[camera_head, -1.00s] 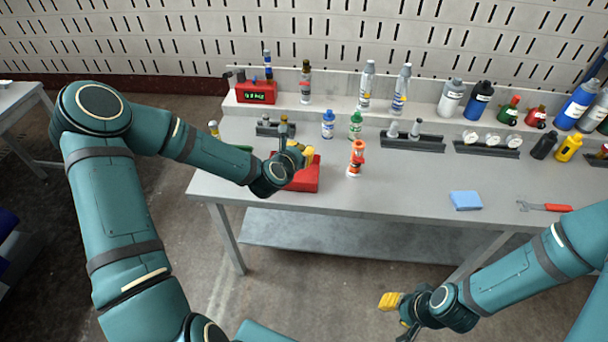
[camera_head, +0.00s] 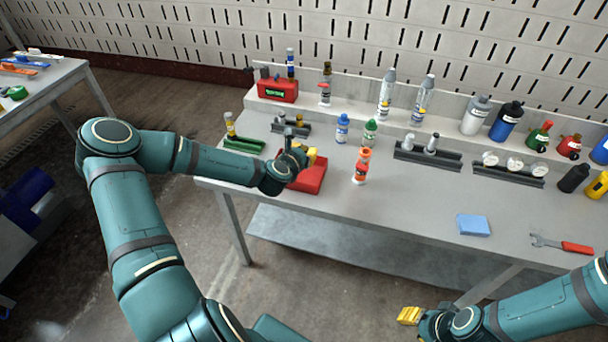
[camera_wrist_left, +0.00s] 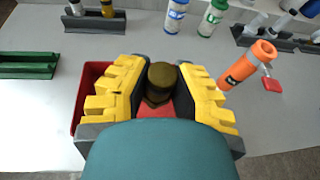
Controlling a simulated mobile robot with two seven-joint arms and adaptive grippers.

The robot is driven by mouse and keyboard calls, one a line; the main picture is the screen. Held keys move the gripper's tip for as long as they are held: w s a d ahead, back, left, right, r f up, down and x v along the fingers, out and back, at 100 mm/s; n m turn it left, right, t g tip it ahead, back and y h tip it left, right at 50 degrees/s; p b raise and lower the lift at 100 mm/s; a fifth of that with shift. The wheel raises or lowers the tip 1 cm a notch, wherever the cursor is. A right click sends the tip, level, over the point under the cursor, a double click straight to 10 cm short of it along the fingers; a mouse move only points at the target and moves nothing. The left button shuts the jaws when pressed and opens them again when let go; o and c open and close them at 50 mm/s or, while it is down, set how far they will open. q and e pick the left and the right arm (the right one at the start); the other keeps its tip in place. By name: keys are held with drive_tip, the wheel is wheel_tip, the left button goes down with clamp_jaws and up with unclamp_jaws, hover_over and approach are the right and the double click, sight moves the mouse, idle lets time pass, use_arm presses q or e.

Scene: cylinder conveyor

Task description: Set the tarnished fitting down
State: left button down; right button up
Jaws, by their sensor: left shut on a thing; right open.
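The tarnished fitting (camera_wrist_left: 161,82) is a dark brown-bronze piece between the yellow fingers of my left gripper (camera_wrist_left: 160,92) in the left wrist view. My left gripper (camera_head: 300,157) is shut on it, over a red tray (camera_head: 310,178) on the bench. The tray's red wall also shows in the wrist view (camera_wrist_left: 91,80). Whether the fitting touches the tray floor I cannot tell; its lower part is hidden. My right gripper (camera_head: 410,316) is open and empty, low in front of the bench.
An orange-and-white bottle (camera_head: 362,166) stands just right of the tray. A green rack (camera_head: 243,145) lies to the left and a dark rack (camera_head: 291,128) behind. Blue (camera_head: 342,128) and green (camera_head: 370,131) bottles stand behind. The bench front around the blue sponge (camera_head: 473,225) is mostly clear.

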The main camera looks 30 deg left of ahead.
use_arm(q)
wheel_tip(320, 180, down, 5)
drive_tip(key=shift+f+b, duration=0.1)
drive_tip(key=shift+b, duration=0.35)
drive_tip(key=shift+f+b, duration=0.4)
drive_tip(key=shift+f, duration=1.4)
drive_tip(key=shift+f, duration=0.1)
drive_tip(key=c, duration=0.9)
unclamp_jaws()
drive_tip(key=shift+f, duration=0.1)
